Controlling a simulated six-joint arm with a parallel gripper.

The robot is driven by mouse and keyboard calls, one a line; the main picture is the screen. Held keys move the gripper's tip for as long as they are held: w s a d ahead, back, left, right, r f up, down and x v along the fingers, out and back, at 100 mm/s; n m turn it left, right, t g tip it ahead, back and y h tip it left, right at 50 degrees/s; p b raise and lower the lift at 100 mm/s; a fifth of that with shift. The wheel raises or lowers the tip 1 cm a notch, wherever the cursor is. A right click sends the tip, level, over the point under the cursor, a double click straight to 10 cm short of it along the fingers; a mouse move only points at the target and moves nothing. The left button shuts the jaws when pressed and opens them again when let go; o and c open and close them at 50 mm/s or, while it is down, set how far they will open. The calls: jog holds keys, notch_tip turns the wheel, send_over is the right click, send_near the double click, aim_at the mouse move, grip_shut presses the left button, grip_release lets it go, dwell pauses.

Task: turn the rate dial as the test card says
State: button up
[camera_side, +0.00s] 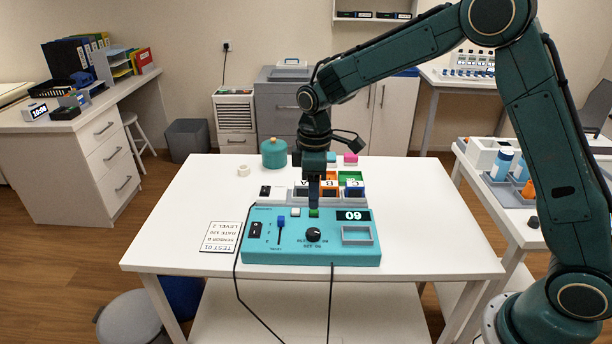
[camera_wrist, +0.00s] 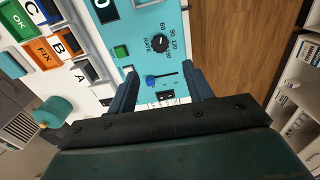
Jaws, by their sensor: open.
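The teal console (camera_side: 265,253) lies on the white table with the rate dial (camera_side: 313,234), a black round knob, near its middle. In the wrist view the dial (camera_wrist: 160,44) has printed numbers beside it, including 60, 90 and 120; its pointer setting is too small to tell. The test card (camera_side: 220,237) lies left of the console, upside down, and seems to read sensor B, rate 120, level 2. The display (camera_side: 353,216) seems to show 60. My gripper (camera_side: 314,206) is open and empty above the console's back edge, near the green button (camera_wrist: 120,51), apart from the dial.
A blue slider (camera_side: 281,223) and a black switch (camera_side: 255,229) are left of the dial; an empty grey frame (camera_side: 343,235) is right. Blocks lettered A, B and C (camera_side: 355,188) stand behind the console. A teal pot (camera_side: 273,153) stands farther back. The table's front left is clear.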

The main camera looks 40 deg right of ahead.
aim_at(313, 231)
notch_tip(313, 231, down, 12)
jog(key=shift+r, duration=0.25)
dwell(0.3)
jog(key=c, duration=1)
